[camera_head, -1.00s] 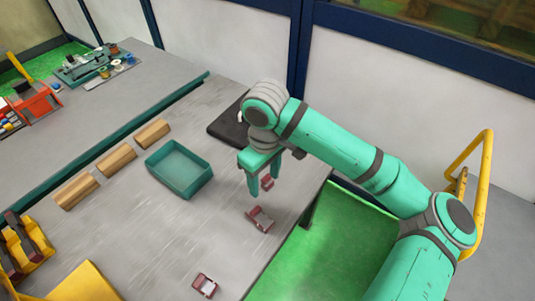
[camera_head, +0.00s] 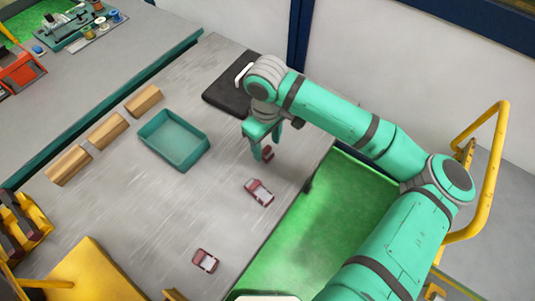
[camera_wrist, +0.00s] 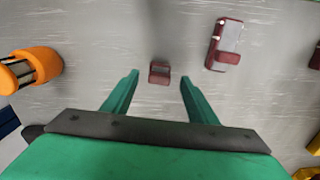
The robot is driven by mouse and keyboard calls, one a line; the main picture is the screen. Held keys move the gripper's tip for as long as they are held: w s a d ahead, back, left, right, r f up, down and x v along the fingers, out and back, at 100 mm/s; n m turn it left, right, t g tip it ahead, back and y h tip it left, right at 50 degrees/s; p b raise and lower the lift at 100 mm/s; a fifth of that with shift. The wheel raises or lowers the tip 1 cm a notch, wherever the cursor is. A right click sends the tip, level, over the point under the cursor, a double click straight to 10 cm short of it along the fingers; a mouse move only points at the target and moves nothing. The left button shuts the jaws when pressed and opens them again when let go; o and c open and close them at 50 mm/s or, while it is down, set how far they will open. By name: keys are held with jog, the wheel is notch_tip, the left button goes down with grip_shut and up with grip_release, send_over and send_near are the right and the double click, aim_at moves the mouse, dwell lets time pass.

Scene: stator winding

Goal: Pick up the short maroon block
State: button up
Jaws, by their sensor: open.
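The short maroon block (camera_head: 268,153) sits on the grey table below my gripper (camera_head: 267,148), partly hidden by a finger in the head view. In the wrist view the short maroon block (camera_wrist: 159,73) shows between the two fingertips of my gripper (camera_wrist: 160,76). My gripper is open and empty, its fingers pointing down. I cannot tell the exact height of the fingertips over the table.
Another maroon block (camera_head: 205,260) lies near the table's front edge. A teal tray (camera_head: 146,133) stands left of my gripper, with several tan blocks (camera_head: 107,131) beyond it. A black pad (camera_head: 228,97) lies behind. An orange object (camera_wrist: 42,63) is at the left in the wrist view.

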aim_at(267, 150)
jog(key=shift+d+f, duration=0.1)
jog(key=shift+f, duration=1.75)
grip_shut()
jog(key=shift+r, duration=0.1)
